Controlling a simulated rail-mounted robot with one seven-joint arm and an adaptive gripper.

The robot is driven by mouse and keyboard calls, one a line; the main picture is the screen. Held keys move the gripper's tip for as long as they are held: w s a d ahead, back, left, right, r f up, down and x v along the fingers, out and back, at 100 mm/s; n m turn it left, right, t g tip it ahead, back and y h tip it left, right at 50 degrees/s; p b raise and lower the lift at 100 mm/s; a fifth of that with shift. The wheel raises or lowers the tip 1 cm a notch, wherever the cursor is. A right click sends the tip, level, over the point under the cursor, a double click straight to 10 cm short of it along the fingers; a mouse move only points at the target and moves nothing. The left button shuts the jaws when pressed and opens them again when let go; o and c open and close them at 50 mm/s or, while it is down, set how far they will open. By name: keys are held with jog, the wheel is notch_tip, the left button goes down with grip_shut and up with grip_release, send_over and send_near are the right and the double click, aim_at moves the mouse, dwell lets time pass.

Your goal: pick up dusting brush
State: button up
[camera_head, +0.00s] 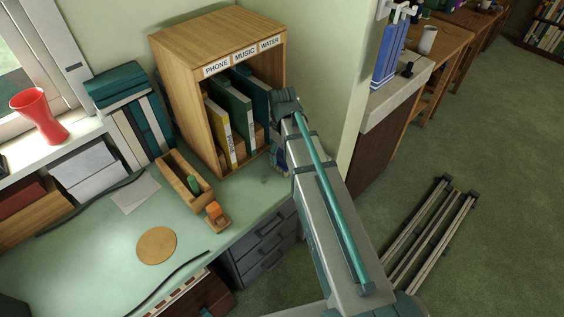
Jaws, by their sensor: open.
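I cannot make out a dusting brush for certain in the head view. A small green object (193,183) stands in a narrow wooden box (176,176) on the green desktop; I cannot tell what it is. My arm rises from the bottom right to a dark joint beside the wooden cabinet. The arm hides what lies behind and below this joint. I cannot make out my gripper's fingers.
The wooden cabinet (184,45) with upright binders stands at the desk's back right, close to my arm. A round brown mat (156,245) and a paper sheet (136,192) lie on the desktop (90,255). A red vase (38,116) stands on the windowsill. A slatted frame (430,235) lies on the floor.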

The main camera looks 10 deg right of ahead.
aim_at(282, 161)
jog(key=shift+a+f+p, duration=0.1)
jog(key=shift+f+p, duration=0.5)
jog(key=shift+f, duration=1.65)
jog(key=shift+c, duration=0.3)
jog(key=c, duration=1.4)
jog(key=shift+r, duration=0.2)
